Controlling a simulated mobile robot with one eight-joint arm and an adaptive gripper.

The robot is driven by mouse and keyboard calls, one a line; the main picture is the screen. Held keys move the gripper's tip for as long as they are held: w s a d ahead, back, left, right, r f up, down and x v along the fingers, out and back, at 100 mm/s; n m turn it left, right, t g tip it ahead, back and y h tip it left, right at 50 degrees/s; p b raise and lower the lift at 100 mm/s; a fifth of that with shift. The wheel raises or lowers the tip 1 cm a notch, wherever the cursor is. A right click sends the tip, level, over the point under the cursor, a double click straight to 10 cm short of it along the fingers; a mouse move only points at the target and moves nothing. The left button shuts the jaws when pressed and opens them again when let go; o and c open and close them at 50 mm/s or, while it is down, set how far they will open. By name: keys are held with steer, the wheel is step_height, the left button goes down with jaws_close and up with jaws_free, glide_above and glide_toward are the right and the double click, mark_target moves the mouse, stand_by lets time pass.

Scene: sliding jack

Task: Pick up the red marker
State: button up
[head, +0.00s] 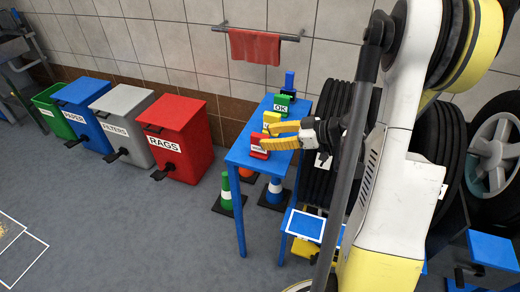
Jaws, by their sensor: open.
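The red marker (258,152) stands upright near the front end of the narrow blue table (238,157). It is a small red block with a pale label. My gripper (267,136) reaches in from the right with its yellow fingers open. The lower fingertip overlaps the red marker's upper part in the picture. The upper fingertip is by a yellow marker (268,118) just behind. I cannot tell whether the fingers touch the red marker or are around it.
A green OK marker (282,104) and a blue marker (289,80) stand farther back on the table. Cones (226,192) are below it. Red, grey, blue and green bins stand left; tyres (318,185) stand right. A red cloth (255,46) hangs on the wall.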

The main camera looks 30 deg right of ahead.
steer(key=b+x, duration=0.1)
steer(key=x, duration=0.2)
steer(key=shift+w+a+f, duration=0.1)
steer(key=shift+f, duration=0.15)
jaws_close()
steer(key=shift+r, duration=0.1)
step_height(320, 180, up, 4)
steer(key=p, duration=0.2)
steer(key=shift+r+p, duration=0.15)
steer(key=shift+p, duration=0.25)
steer(key=s+d+r+p, duration=0.4)
steer(key=d+r, duration=0.2)
steer(key=d, duration=0.5)
steer(key=shift+s+r, duration=0.15)
steer(key=shift+r, duration=0.15)
